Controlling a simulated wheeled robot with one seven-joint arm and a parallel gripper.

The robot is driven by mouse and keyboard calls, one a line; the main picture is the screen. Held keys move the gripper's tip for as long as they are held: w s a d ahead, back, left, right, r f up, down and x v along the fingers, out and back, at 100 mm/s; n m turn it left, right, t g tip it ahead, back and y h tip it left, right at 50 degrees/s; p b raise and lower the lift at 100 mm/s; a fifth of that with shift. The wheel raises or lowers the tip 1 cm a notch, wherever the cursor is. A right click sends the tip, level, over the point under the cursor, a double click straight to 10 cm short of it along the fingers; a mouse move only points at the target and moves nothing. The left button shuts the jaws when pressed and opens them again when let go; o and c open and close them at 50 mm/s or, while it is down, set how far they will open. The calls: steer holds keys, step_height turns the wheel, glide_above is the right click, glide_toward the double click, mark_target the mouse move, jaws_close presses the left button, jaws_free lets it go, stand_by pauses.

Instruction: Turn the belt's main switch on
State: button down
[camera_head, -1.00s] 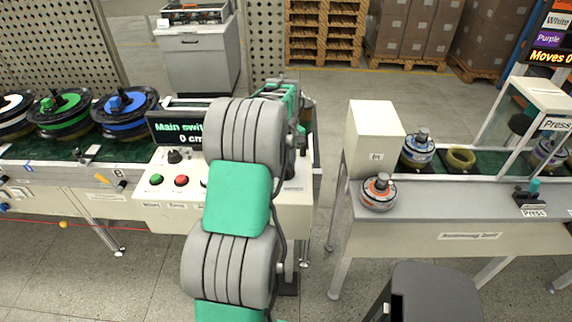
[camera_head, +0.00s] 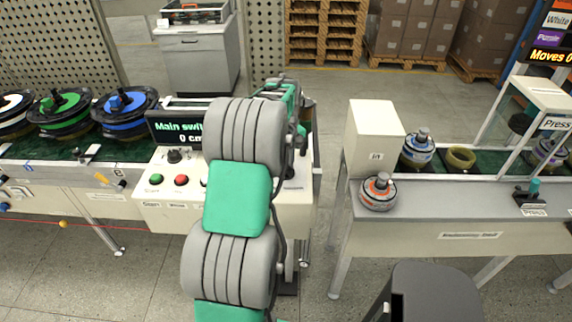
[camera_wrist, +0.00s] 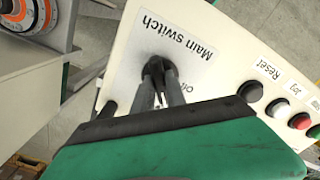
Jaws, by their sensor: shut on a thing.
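The panel's display (camera_head: 178,127) there reads "Main swi…" and "0 cm", partly cut off by my arm.
Beside the switch are a black button (camera_wrist: 250,91), a white one (camera_wrist: 277,107) and a red one (camera_wrist: 301,120). The belt (camera_head: 60,150) with several coloured reels stands left of the panel. A grey bench (camera_head: 425,205) with an orange-marked motor part (camera_head: 378,191) stands right, across a gap.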

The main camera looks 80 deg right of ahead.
steer(key=m, duration=0.4)
steer(key=shift+b, duration=0.4)
steer(key=shift+m, duration=1.9)
steer(key=c, duration=1.4)
jaws_free()
steer(key=shift+o, duration=0.2)
step_height(320, 180, up, 8)
steer(key=shift+f+b, duration=0.1)
steer(key=shift+b, duration=0.7)
